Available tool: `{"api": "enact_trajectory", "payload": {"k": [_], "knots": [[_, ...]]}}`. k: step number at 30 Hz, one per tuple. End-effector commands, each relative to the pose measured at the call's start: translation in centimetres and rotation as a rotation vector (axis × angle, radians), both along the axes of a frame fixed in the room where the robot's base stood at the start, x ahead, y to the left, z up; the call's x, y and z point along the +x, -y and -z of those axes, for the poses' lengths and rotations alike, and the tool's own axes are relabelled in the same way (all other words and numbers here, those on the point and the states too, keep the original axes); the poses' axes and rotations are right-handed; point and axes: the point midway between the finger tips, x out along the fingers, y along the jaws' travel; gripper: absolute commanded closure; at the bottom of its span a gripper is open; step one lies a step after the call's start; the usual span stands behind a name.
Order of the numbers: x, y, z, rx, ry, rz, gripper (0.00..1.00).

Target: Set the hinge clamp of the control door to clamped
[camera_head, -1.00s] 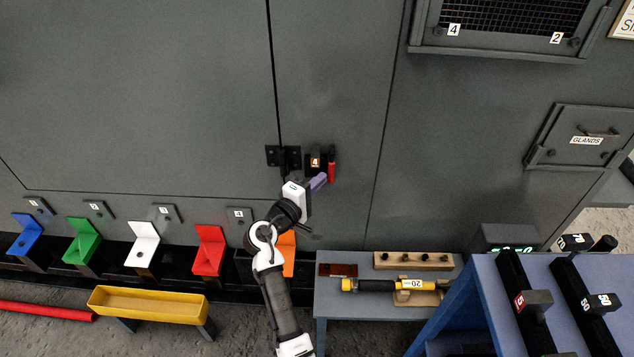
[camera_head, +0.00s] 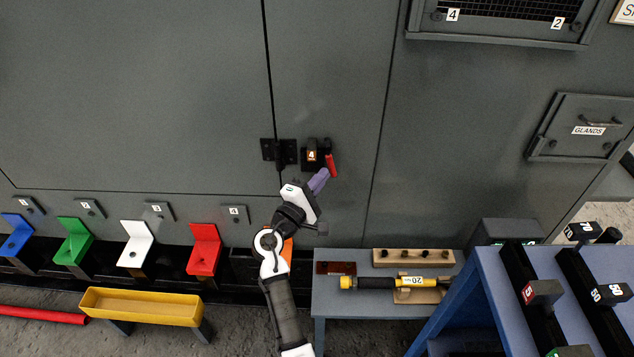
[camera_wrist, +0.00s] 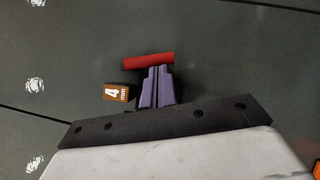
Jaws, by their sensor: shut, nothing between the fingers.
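The hinge clamp (camera_head: 314,155) is a dark block with an orange label reading 4 and a red lever, mounted on the grey door just right of the black hinge (camera_head: 279,151). Its red lever (camera_head: 331,165) is tilted, its lower end toward the right. My gripper (camera_head: 319,181), with purple fingers, is shut and empty just below the lever. In the wrist view the red lever (camera_wrist: 148,62) lies across the tips of the closed fingers (camera_wrist: 156,86), touching or very near; I cannot tell which. The label (camera_wrist: 117,92) shows "4 mm" beside them.
A small table (camera_head: 345,310) below holds a yellow-and-black tool (camera_head: 385,283) and a wooden block with holes (camera_head: 413,258). Coloured brackets and a yellow tray (camera_head: 142,306) are at lower left. A blue stand (camera_head: 490,300) is at lower right. The door face around the clamp is clear.

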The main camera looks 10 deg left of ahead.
Motion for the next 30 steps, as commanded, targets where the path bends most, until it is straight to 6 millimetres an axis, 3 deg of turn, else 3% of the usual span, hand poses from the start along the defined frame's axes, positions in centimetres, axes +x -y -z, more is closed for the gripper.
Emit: {"api": "enact_trajectory", "payload": {"k": [1,12,28,30], "knots": [[0.1,0.4,0.7,-0.042,0.008,0.002,1.0],[0.4,2.2,1.0,-0.388,0.079,0.003,1.0],[0.9,4.6,-0.1,-0.88,0.177,0.004,1.0],[0.9,4.8,-0.5,-0.871,0.179,0.002,1.0]]}}
